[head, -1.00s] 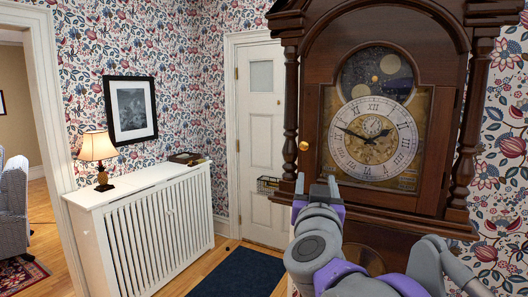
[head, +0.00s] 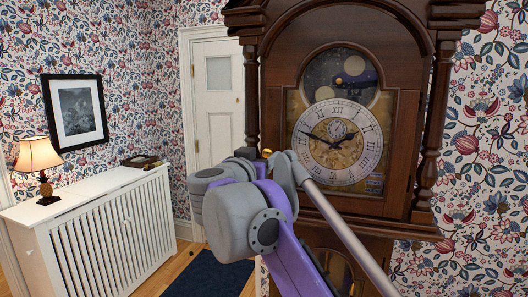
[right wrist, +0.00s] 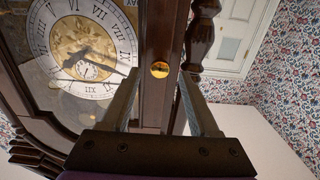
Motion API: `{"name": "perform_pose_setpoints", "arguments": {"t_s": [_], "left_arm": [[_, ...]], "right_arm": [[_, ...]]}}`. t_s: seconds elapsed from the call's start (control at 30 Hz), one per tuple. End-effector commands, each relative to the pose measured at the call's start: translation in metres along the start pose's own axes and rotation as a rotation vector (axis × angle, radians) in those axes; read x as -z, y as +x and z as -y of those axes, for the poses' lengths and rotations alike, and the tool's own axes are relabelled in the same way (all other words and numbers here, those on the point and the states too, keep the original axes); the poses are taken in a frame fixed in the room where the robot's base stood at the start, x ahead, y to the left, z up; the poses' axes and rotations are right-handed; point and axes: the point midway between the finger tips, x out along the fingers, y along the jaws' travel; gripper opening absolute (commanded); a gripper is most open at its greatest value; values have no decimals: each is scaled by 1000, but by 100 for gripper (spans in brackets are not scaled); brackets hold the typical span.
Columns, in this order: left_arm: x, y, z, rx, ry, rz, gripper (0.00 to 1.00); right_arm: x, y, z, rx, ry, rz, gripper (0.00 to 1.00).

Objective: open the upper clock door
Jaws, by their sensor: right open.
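The tall dark wood clock (head: 430,130) stands at the right of the head view. Its upper door (head: 275,95) is shut in front of the dial (head: 338,140). The small brass door knob (head: 267,153) sits at the door's left edge, partly hidden by my right arm. The knob also shows in the right wrist view (right wrist: 160,69). My right gripper (right wrist: 161,80) is open, its fingers on either side of the knob in that view. I cannot tell if they touch it. In the head view my arm hides the fingers. My left gripper is not in view.
A white slatted radiator cover (head: 110,220) with a lamp (head: 40,165) stands at the left. A white door (head: 217,105) is behind the clock's left side. A dark blue mat (head: 210,275) lies on the wood floor.

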Motion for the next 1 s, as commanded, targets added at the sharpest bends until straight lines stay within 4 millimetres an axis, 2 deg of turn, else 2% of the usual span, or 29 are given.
{"name": "perform_pose_setpoints", "arguments": {"t_s": [0.17,0.47,0.8,1.0], "left_arm": [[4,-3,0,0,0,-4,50],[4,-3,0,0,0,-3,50],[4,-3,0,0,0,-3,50],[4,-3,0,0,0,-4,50]], "right_arm": [[0,14,0,0,0,0,61],[-1,16,0,0,0,0,61],[0,16,0,0,0,0,0],[0,16,0,0,0,0,0]]}}
